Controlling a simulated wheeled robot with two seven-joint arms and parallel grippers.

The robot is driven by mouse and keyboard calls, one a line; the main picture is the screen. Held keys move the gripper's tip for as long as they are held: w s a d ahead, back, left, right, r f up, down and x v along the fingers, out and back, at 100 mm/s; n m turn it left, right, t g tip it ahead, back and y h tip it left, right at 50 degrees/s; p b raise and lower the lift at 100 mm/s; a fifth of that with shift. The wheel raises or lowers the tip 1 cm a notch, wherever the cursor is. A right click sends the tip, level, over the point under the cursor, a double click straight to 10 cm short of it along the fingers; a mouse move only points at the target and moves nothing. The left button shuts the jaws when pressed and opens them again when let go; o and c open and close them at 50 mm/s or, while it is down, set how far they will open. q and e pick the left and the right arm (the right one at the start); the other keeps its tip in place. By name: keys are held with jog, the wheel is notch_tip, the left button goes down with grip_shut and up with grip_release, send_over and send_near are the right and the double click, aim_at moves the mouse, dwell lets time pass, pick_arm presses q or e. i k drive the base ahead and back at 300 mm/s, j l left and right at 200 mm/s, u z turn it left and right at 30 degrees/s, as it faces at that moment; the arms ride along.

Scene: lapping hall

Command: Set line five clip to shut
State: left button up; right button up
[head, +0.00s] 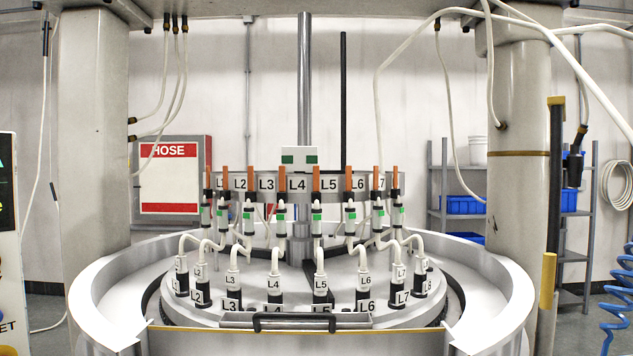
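The line five clip (316,181) is in the middle of the head view, just right of centre on the ring. Its orange lever stands upright above a black body, with a green mark (317,217) on the white part below. A white hose runs from it down to the fitting labelled L5 (321,282) on the round plate. The ring label L5 (329,184) sits just right of the lever. Whether the clip is open or shut I cannot tell; its lever looks like its neighbours'. Neither of my grippers is in view.
Similar orange-levered clips stand close on both sides, including line four's (282,180) and line six's (347,180). A black handle (308,322) crosses the front. A raised pale rim (100,294) surrounds the plate. Thick columns (95,130) flank it. White hoses (385,70) hang at upper right.

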aim_at(316, 179)
jog(key=j+z, duration=0.15)
jog(key=z, duration=1)
jog(key=k+j+z, duration=0.1)
jog(key=j+z, duration=0.25)
jog(key=k+j+z, duration=0.15)
jog(key=j+z, duration=0.25)
jog(key=k+j+z, duration=0.2)
jog(key=z, duration=0.15)
jog(key=k+j+z, duration=0.2)
jog(key=k+j, duration=0.45)
jog(key=k, duration=0.2)
